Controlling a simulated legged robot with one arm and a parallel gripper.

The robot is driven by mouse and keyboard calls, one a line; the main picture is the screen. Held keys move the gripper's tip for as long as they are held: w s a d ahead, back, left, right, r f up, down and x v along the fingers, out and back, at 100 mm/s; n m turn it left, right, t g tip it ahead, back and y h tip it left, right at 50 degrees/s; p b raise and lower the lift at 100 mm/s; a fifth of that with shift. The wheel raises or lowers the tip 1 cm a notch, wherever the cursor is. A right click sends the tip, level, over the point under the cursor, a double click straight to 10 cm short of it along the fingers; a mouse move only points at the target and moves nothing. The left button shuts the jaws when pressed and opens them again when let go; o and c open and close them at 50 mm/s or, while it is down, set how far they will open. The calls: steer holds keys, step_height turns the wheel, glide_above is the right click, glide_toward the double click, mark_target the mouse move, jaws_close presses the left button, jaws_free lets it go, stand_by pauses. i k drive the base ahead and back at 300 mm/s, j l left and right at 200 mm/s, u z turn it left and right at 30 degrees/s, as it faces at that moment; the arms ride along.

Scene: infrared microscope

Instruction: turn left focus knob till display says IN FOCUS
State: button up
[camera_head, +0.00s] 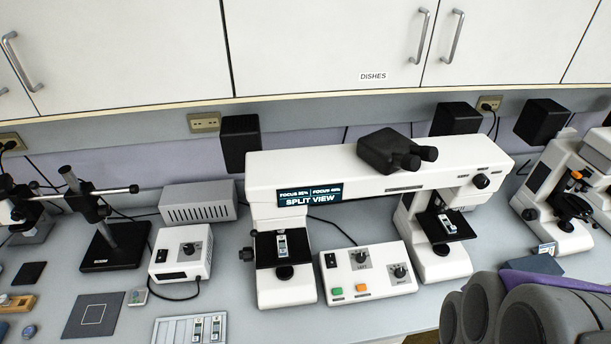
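The comparison microscope is a wide white bridge (290,165) over two stages, with a black eyepiece head (390,152) on top. Its display (310,196) reads SPLIT VIEW, with two small focus percentages above that are hard to read; IN FOCUS does not show. A black knob (246,254) sits on the left side of the left stage (283,249). The white control box (367,273) between the stages has a dial (361,256) apparently labelled LEFT and another (400,270) to its right. I cannot tell which is the focus knob. My gripper is not in view.
Grey rounded parts of my own body fill the lower right corner. A small white box (181,254) with a knob and a slide tray (190,329) lie left of the microscope. Another microscope (560,190) stands at right. White cabinets (300,50) overhang the bench.

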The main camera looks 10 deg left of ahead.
mark_target(247, 254)
steer(key=u, duration=0.4)
steer(key=j+z, duration=0.2)
steer(key=j, duration=2)
steer(key=k+l+z, duration=0.15)
steer(key=z, duration=0.35)
steer(key=l, duration=0.1)
